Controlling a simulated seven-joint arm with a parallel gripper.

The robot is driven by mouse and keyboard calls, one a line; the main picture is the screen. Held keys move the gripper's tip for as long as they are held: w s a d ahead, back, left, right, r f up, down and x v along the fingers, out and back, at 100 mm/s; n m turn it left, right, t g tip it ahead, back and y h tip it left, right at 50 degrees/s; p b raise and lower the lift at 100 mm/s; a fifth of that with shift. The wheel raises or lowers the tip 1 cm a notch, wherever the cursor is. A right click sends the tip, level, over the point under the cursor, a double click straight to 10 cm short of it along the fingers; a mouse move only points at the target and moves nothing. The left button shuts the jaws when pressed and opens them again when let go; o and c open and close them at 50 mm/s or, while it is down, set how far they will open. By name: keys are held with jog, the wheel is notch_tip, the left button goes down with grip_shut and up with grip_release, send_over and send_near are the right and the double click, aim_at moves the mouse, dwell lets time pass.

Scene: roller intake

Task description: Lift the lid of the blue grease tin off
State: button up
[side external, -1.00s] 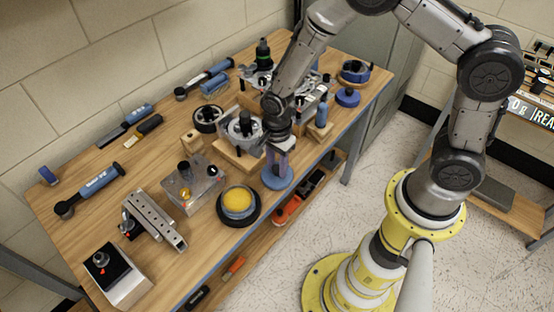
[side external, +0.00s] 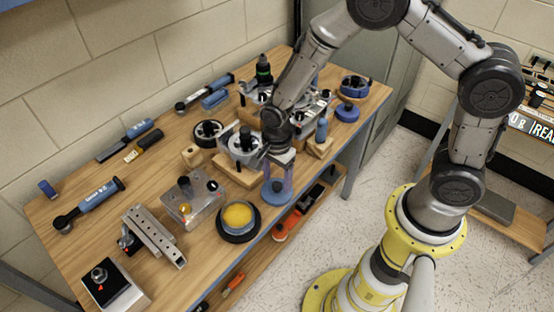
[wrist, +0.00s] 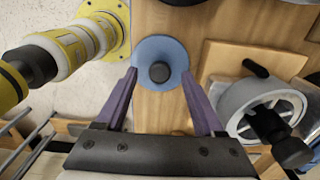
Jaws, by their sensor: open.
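The blue round tin (side external: 277,192) stands near the front edge of the bench, below my gripper (side external: 278,178). In the wrist view its blue round top (wrist: 160,48) shows with a black knob (wrist: 160,72) in the middle. My gripper (wrist: 160,74) is open, with its two purple fingers on either side of the knob, tips by the left and right edges of the blue top. Nothing is held. I cannot tell how high the fingertips are above the top. The fingers partly hide the tin in the side view.
A black-rimmed dish with a yellow middle (side external: 238,218) stands left of the tin. A grey round housing with a black knob (side external: 242,145) on a wooden block is close by; it also shows in the wrist view (wrist: 265,110). Another blue round thing (side external: 347,112) stands at the right.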

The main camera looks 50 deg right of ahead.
notch_tip(320, 180, up, 13)
jog(key=shift+f, duration=0.15)
dwell(0.4)
jog(key=s+d+r+n+t, duration=0.1)
jog(key=s+d+r+t, duration=0.15)
jog(key=r, duration=0.55)
jog(key=s+d+r+n+t, duration=0.1)
jog(key=s+d+r+t, duration=0.15)
jog(key=r, duration=0.55)
jog(key=s+d+n, duration=0.3)
jog(key=s+n, duration=1)
jog(key=n, duration=0.3)
jog(key=shift+f+t, duration=0.15)
jog(key=shift+t, duration=0.15)
